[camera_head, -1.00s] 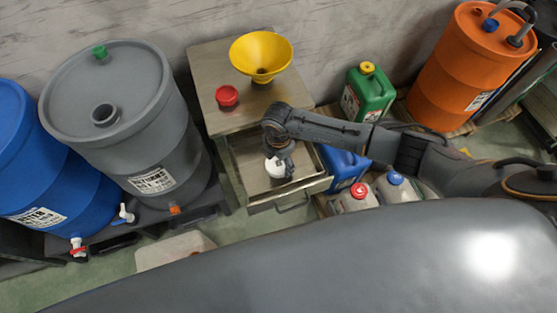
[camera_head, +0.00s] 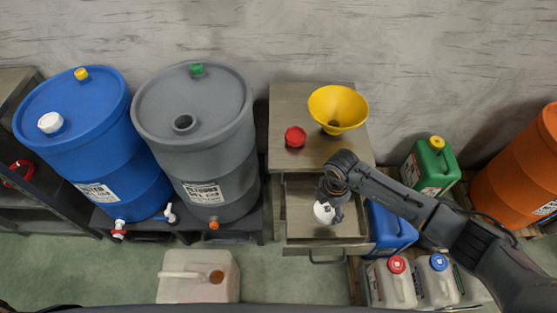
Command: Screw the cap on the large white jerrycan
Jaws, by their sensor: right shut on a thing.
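The large white jerrycan (camera_head: 199,287) stands on the floor in front of the grey drum. Its handle is on the left of its top, and a brown-orange round spot, perhaps its opening, is on the right. My right gripper (camera_head: 327,205) is over the open drawer, shut on a white cap (camera_head: 323,213). The fingers partly hide the cap, and I cannot tell whether it touches the drawer floor. My left gripper is not in view.
The open drawer (camera_head: 296,240) belongs to a metal cabinet (camera_head: 291,103) with a red cap (camera_head: 295,137) and yellow funnel (camera_head: 340,106) on top. Blue (camera_head: 80,150) and grey (camera_head: 200,140) drums stand left. Smaller canisters (camera_head: 390,283) stand right. Floor left of the jerrycan is clear.

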